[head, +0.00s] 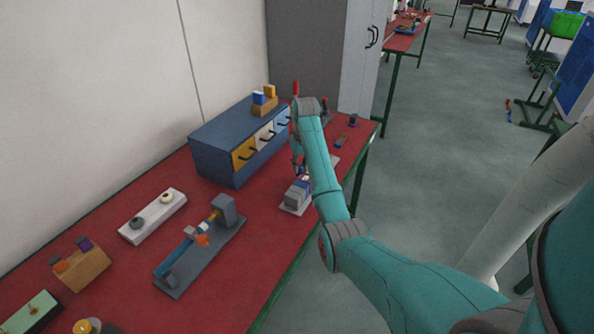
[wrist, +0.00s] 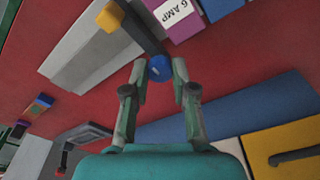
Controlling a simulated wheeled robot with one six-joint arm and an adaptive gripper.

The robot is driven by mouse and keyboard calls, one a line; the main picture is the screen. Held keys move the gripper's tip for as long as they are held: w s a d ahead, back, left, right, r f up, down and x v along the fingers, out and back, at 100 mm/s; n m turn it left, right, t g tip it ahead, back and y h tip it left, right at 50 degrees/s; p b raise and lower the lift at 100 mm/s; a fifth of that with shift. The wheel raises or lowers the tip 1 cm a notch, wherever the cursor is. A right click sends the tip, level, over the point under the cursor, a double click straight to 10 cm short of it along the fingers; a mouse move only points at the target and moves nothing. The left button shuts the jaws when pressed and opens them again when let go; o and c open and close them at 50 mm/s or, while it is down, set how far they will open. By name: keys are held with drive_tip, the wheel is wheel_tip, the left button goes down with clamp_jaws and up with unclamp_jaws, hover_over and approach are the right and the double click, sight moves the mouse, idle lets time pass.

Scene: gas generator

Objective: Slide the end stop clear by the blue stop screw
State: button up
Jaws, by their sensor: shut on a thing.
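The blue stop screw (wrist: 159,68) is a round blue knob in the wrist view, at the end of a dark bar that looks like the end stop (wrist: 143,33). My gripper (wrist: 158,70) is shut on the screw, one fingertip on each side.
The blue drawer cabinet (head: 222,148) stands close behind on the red bench (head: 120,230). A yellow drawer front (wrist: 285,150) shows near my gripper in the wrist view. A grey clamp-like fixture (head: 200,250) and a white two-knob block (head: 152,216) stand to the left.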

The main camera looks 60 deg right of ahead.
drive_tip(key=shift+w+d, duration=0.15)
drive_tip(key=shift+d, duration=1.65)
drive_tip(key=shift+w+d, duration=0.15)
drive_tip(key=shift+d, duration=1.6)
drive_tip(key=o, duration=1)
drive_tip(key=shift+c, duration=0.2)
wheel_tip(320, 180, up, 7)
drive_tip(key=shift+s, duration=0.1)
